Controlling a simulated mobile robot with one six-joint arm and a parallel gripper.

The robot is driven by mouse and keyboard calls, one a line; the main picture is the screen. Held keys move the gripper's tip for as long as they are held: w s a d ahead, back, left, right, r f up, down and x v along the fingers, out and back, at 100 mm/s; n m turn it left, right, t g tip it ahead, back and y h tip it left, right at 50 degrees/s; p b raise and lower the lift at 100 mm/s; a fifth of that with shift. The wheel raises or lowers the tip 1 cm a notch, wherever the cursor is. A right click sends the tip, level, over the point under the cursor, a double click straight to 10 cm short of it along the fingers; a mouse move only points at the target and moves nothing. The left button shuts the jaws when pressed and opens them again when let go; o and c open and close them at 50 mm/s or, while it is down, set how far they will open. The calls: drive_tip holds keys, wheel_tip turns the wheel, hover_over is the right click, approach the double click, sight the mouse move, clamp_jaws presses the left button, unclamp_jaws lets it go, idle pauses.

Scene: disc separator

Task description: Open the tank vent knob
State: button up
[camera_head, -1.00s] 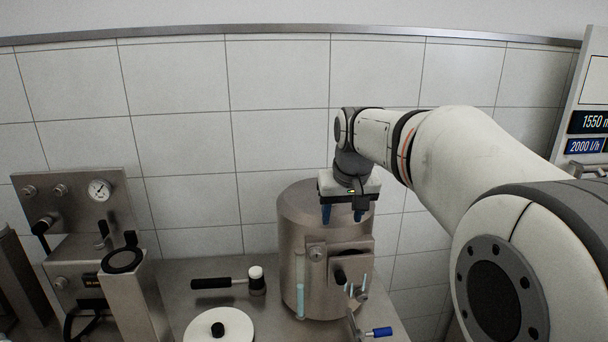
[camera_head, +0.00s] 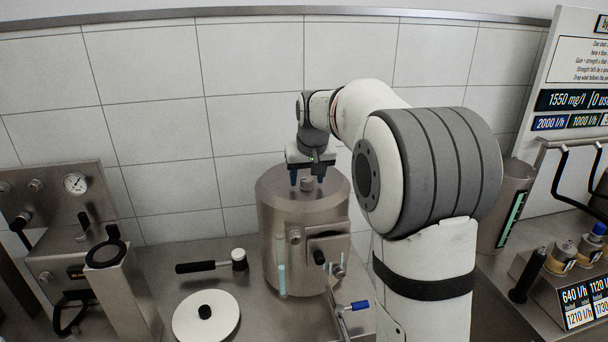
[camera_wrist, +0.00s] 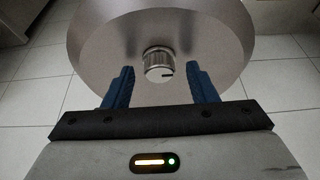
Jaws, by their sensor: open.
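The tank (camera_head: 275,231) is a steel cylinder standing on the bench. Its vent knob (camera_head: 307,184) is a small ridged metal knob on the tank's top. In the wrist view the knob (camera_wrist: 159,65) has a dark mark on its face, pointing right. My gripper (camera_head: 308,181) is above the tank top, pointing down, with its two blue fingers apart. In the wrist view the fingers of my gripper (camera_wrist: 160,84) stand to the left and right, with the knob beyond and between them. I see no contact, and the gap in height is hard to judge.
A sight tube (camera_head: 282,281) and a blue-handled valve (camera_head: 358,305) are on the tank's front. Left of it lie a black-handled mallet (camera_head: 205,267) and a white disc (camera_head: 206,316). A gauge panel (camera_head: 62,199) stands further left. A tiled wall (camera_head: 170,130) is behind.

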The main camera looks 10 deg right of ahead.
drive_tip(key=shift+f, duration=0.15)
drive_tip(key=shift+c, duration=0.4)
drive_tip(key=c, duration=0.9)
